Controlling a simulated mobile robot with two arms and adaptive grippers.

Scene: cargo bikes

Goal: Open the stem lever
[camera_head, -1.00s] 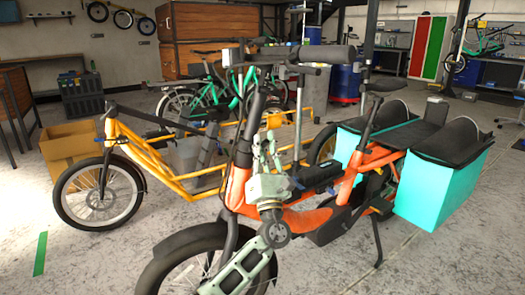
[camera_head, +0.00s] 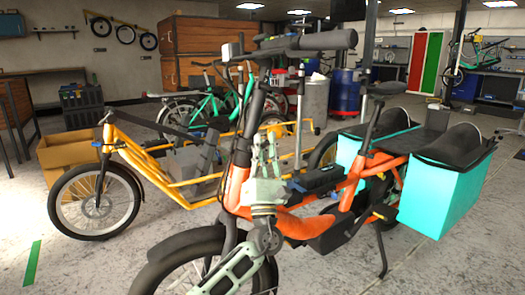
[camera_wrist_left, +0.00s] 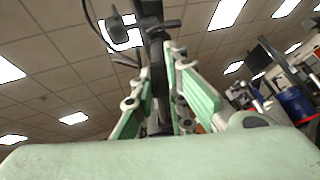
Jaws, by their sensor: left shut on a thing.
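The orange cargo bike (camera_head: 240,187) stands upright in the middle of the head view. Its dark stem (camera_head: 252,108) rises to the handlebar (camera_head: 318,41). My left gripper (camera_head: 264,143) comes up from below in front of the stem, its pale green fingers pointing up. In the left wrist view the two fingers (camera_wrist_left: 160,88) stand on either side of a dark part in line with the stem (camera_wrist_left: 156,45). The gripper is shut on this part. The stem lever is too small and too hidden to tell apart from the stem. My right gripper is in neither view.
A yellow cargo bike (camera_head: 172,183) stands close behind on the left, with a cardboard box (camera_head: 68,152) beyond it. Turquoise panniers (camera_head: 440,195) hang at the orange bike's rear. Open floor lies at front left and right.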

